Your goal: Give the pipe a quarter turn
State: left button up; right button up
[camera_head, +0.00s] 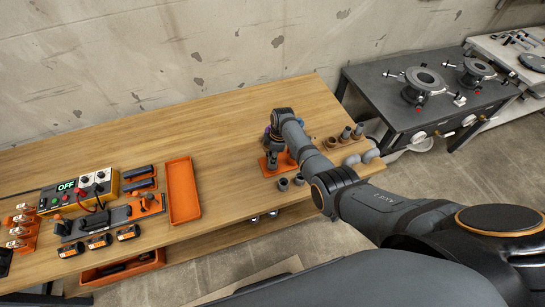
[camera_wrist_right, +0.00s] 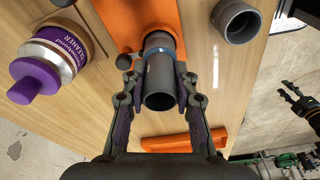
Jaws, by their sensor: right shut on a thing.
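A grey pipe (camera_wrist_right: 160,84) stands in an orange holder (camera_wrist_right: 112,18) on the workbench, its open end toward the camera in the right wrist view. My right gripper (camera_wrist_right: 157,80) has a finger on each side of the pipe and is shut on it. In the head view the orange holder (camera_head: 283,166) shows beside my right wrist, which hides most of the pipe and fingers. My left gripper (camera_wrist_right: 289,92) shows small at the right edge of the right wrist view, clear of the bench, its fingers apart and empty. It does not show in the head view.
A purple-labelled cleaner can (camera_wrist_right: 46,60) stands close to the pipe on one side, a loose grey fitting (camera_wrist_right: 237,20) on the other. An orange tray (camera_head: 183,190) and a power box (camera_head: 78,190) are further left. Bare wood lies between tray and holder.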

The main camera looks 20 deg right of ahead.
jog(key=shift+s+f, duration=0.1)
jog(key=n+b, duration=0.1)
jog(key=n, duration=0.2)
jog(key=shift+n+g, duration=0.3)
jog(key=o, duration=1.3)
notch_tip(320, 180, up, 5)
jog(key=p, duration=0.5)
jog(key=shift+r, duration=0.2)
jog(key=shift+r+p, duration=1.05)
jog(key=shift+r, duration=0.05)
